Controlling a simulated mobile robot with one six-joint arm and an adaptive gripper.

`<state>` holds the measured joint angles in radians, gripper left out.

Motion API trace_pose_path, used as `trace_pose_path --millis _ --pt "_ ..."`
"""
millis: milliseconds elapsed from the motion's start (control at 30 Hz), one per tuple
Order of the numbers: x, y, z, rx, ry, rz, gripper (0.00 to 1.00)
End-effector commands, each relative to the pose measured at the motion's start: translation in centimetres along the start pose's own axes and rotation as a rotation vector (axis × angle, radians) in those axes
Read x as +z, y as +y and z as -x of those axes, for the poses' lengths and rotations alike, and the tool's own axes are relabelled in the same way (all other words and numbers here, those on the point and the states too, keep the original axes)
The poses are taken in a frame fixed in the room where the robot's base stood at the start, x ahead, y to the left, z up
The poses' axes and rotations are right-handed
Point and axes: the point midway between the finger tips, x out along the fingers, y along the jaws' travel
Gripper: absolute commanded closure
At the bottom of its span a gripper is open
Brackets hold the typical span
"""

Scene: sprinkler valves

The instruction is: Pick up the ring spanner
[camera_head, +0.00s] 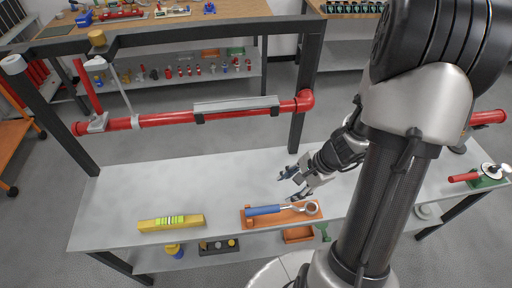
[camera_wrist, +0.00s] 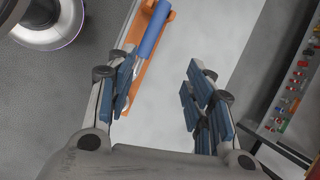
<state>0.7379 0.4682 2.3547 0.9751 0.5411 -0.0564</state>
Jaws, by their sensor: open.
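The ring spanner (camera_head: 268,209) lies on an orange holder (camera_head: 250,220) near the front edge of the grey bench, with its blue handle to the left and its metal ring end to the right. My gripper (camera_head: 289,184) is open and empty, above the bench just behind the spanner. In the wrist view the blue handle (camera_wrist: 153,30) and the orange holder (camera_wrist: 140,72) show at the upper left, partly behind the left finger of my gripper (camera_wrist: 160,95). The ring end is hidden in that view.
A yellow spirit level (camera_head: 171,223) lies on the bench (camera_head: 130,190) to the left. A red pipe (camera_head: 165,118) runs above the bench behind. A red-handled valve (camera_head: 480,177) stands at the right. The bench between level and pipe is clear.

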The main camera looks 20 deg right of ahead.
Motion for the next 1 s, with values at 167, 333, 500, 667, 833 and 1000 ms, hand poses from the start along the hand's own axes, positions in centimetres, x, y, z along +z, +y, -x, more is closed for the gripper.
trace_pose_path --millis 167,333,500,667,833,1000 --pt "-2.6 2.1 -1.1 0.004 0.0 -0.193 0.52" --pt "-3.2 2.6 -3.1 0.006 0.0 -0.232 0.52" --pt "-3.2 2.8 -7.0 0.008 0.0 -0.229 0.52" --pt "-3.2 2.7 -10.4 0.007 0.0 -0.228 0.52" --pt "-3.2 2.6 -13.0 0.005 0.002 -0.227 0.52" --pt "-3.1 2.6 -13.9 0.004 0.002 -0.226 0.52"
